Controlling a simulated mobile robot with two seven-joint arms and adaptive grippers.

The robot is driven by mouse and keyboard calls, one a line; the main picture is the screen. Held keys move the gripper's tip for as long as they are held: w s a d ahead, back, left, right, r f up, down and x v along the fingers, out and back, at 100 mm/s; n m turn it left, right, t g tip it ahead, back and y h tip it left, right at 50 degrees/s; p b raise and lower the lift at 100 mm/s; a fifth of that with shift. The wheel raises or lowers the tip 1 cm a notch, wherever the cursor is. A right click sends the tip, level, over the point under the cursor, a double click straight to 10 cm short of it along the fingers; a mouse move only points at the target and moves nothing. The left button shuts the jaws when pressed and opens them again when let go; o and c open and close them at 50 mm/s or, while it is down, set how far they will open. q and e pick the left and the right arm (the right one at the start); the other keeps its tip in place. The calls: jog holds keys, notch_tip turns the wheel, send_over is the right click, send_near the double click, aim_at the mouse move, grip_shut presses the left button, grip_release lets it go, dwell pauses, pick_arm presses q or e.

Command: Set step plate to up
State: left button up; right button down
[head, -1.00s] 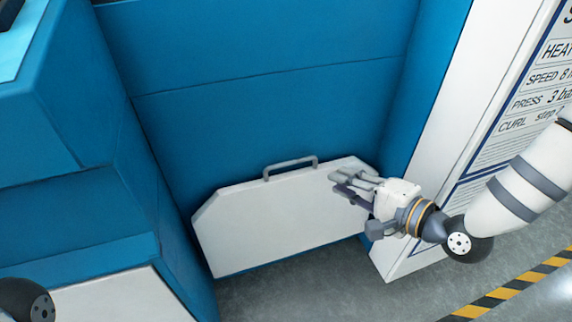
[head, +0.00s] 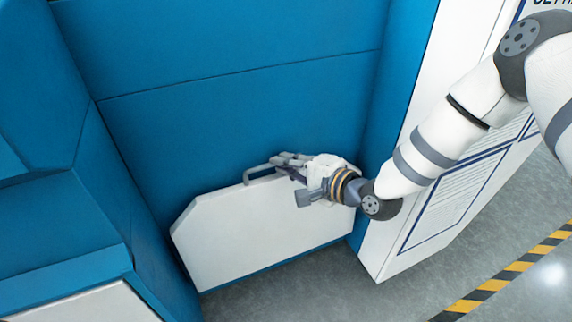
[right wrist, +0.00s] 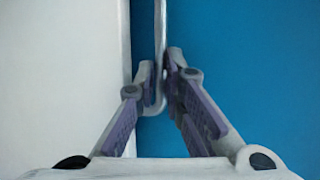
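The step plate (head: 250,235) is a white panel with cut corners, low at the foot of the blue machine. It looks upright or nearly so; its exact tilt I cannot tell. Its grey bar handle (head: 258,174) is on its upper edge. My right gripper (head: 288,165) is at the right part of this handle. In the right wrist view, the handle (right wrist: 160,45) passes between my fingertips (right wrist: 158,75), which are close together and appear to touch it. The gripper covers part of the handle and the plate's upper right corner. My left gripper is out of view.
The blue machine wall (head: 240,110) rises behind the plate, with blue housing (head: 70,215) at the left. A white panel with printed text (head: 450,205) stands at the right. Grey floor (head: 330,285) with a yellow-black stripe (head: 505,278) is clear in front.

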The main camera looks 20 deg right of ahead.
jog(key=shift+s, duration=0.1)
jog(key=shift+s+p, duration=0.75)
jog(key=shift+s, duration=0.35)
jog(key=c, duration=2)
grip_release()
jog(key=shift+f, duration=0.15)
jog(key=shift+o, duration=0.2)
jog(key=v, duration=1.2)
